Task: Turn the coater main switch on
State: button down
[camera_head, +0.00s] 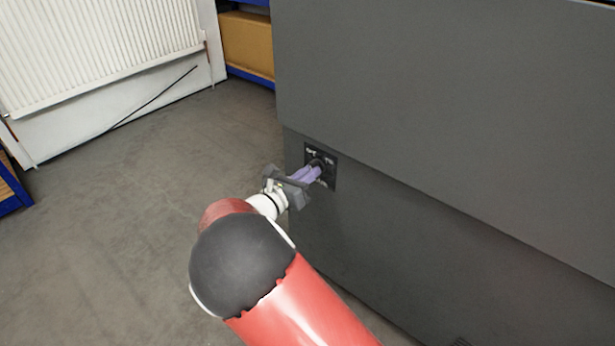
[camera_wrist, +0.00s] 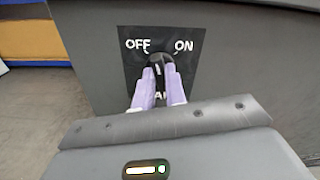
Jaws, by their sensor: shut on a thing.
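The main switch is a black knob (camera_wrist: 160,59) on a black plate (camera_wrist: 133,47) marked OFF at left and ON at right. The plate also shows in the head view (camera_head: 329,178), on the side of the grey coater (camera_head: 430,110). My gripper (camera_wrist: 159,72) has its two pale purple fingers shut on the knob from the front. In the head view my gripper (camera_head: 316,172) reaches the plate from the left. The fingers hide part of the knob and most of a lower label. I cannot tell exactly which way the knob points.
A white ribbed panel (camera_head: 100,50) stands at the back left, with a thin dark rod (camera_head: 150,100) by it. A blue shelf with a cardboard box (camera_head: 247,45) stands behind the coater. The grey floor (camera_head: 120,230) left of the coater is clear.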

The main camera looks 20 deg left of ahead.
jog(key=shift+d+f+m+b, duration=0.1)
jog(key=shift+f+m+b, duration=0.05)
jog(key=shift+m+b, duration=5.45)
jog(key=shift+m+p, duration=0.35)
jog(key=shift+m, duration=0.15)
jog(key=c, duration=1.4)
grip_release()
jog(key=shift+c, duration=0.2)
jog(key=v, duration=0.8)
jog(key=shift+p, duration=0.35)
